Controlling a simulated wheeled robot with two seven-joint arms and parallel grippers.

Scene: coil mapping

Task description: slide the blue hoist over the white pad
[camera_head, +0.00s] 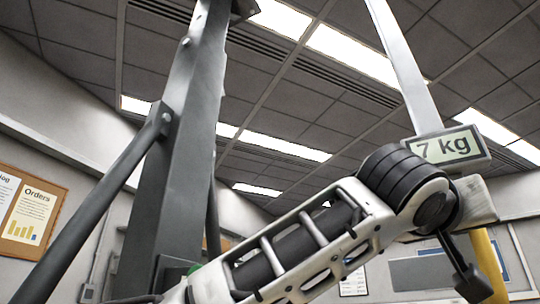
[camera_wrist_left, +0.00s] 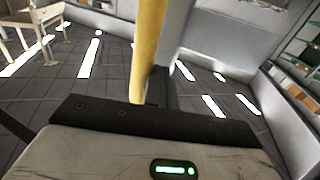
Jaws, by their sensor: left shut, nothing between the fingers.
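The blue hoist and the white pad cannot be made out in either view. In the head view an arm of mine crosses the lower middle from the left. A small black end part below its ringed joint looks like my left gripper (camera_head: 474,286); it is shut and empty, with its fingers hard to make out. In the left wrist view a pale scuffed housing (camera_wrist_left: 100,155) with a black edge and a green light fills the bottom. My right gripper is not in view.
A thick grey column (camera_head: 180,150) with side braces rises at the left. A light bar hangs at the right, with a "7 kg" display (camera_head: 447,148) by my arm. A yellow post (camera_wrist_left: 148,50) stands close beyond the housing. A notice board (camera_head: 30,212) hangs at the left.

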